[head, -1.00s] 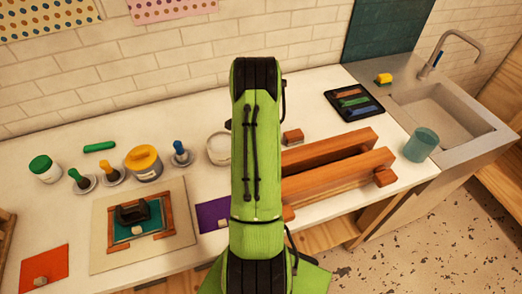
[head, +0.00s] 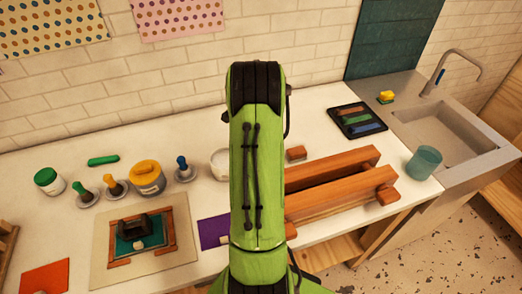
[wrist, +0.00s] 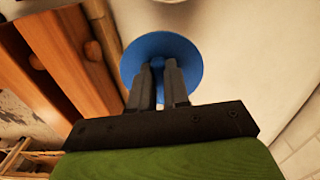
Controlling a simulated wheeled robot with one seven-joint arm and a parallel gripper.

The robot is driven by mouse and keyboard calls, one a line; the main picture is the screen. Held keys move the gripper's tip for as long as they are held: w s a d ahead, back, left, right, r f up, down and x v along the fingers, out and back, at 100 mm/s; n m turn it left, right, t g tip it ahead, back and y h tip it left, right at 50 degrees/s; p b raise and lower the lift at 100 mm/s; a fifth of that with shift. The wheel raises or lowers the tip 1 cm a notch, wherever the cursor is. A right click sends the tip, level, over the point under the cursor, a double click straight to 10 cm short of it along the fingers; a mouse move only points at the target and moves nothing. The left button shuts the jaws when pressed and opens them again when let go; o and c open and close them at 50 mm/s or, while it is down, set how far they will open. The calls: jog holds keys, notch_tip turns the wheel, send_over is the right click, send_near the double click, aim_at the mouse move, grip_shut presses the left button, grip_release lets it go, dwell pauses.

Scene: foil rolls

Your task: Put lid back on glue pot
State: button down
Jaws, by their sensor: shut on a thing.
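A round blue lid (wrist: 188,52) is in the wrist view, directly beyond the fingers. My gripper (wrist: 158,68) is shut on the middle of the lid, apparently by its knob, which the fingers mostly hide. In the head view my green arm hides both gripper and lid. A whitish round open pot (head: 219,162), which looks like the glue pot, stands on the worktop just left of my arm, its right side partly covered. A pale round edge (wrist: 168,1) is cut off at the top of the wrist view; I cannot tell if it is the pot.
Left of the pot stand a blue-handled tool (head: 184,168), a yellow-lidded tub (head: 147,178) and a green-lidded jar (head: 49,181). A teal cup (head: 424,162) stands near the sink (head: 455,135).

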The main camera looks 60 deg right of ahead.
jog(key=w+a+r+n+p, duration=0.45)
jog(key=w+a, duration=0.25)
jog(key=w, duration=0.3)
jog(key=shift+n, duration=0.45)
jog(key=shift+f+b, duration=2.9)
jog(key=shift+f, duration=0.5)
jog(key=shift+f, duration=0.1)
jog(key=c, duration=0.5)
grip_release()
jog(key=shift+c, duration=0.2)
notch_tip(320, 180, up, 7)
jog(key=p, duration=0.5)
